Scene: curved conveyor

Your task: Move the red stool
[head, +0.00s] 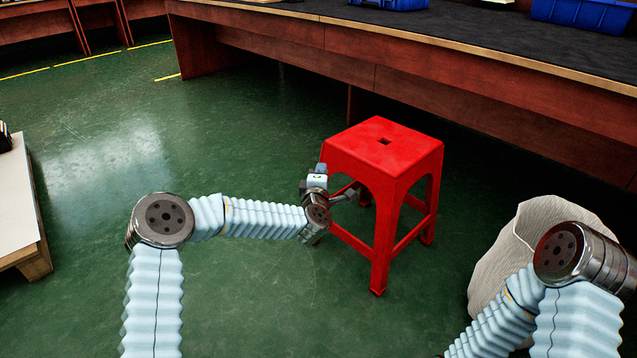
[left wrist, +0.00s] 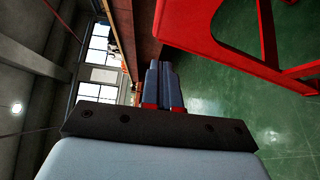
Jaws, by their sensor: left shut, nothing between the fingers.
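The red stool (head: 410,152) stands upright on the green floor, right of the middle in the head view. Its seat is square with a small hole. Its red frame also shows large in the left wrist view (left wrist: 190,38). My left gripper (head: 347,194) is at the stool's left side, below seat height, by the opening between the legs. Its fingers (left wrist: 164,85) are shut together with nothing between them. I cannot tell whether they touch the stool. My right arm comes in at the lower right, and its gripper is out of view.
A long wooden bench (head: 400,72) with a dark top runs behind the stool, with blue bins (head: 580,13) on it. A whitish sack-like container (head: 510,250) stands right of the stool. A pale-topped pallet (head: 18,205) is at the left edge. The floor left of the stool is clear.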

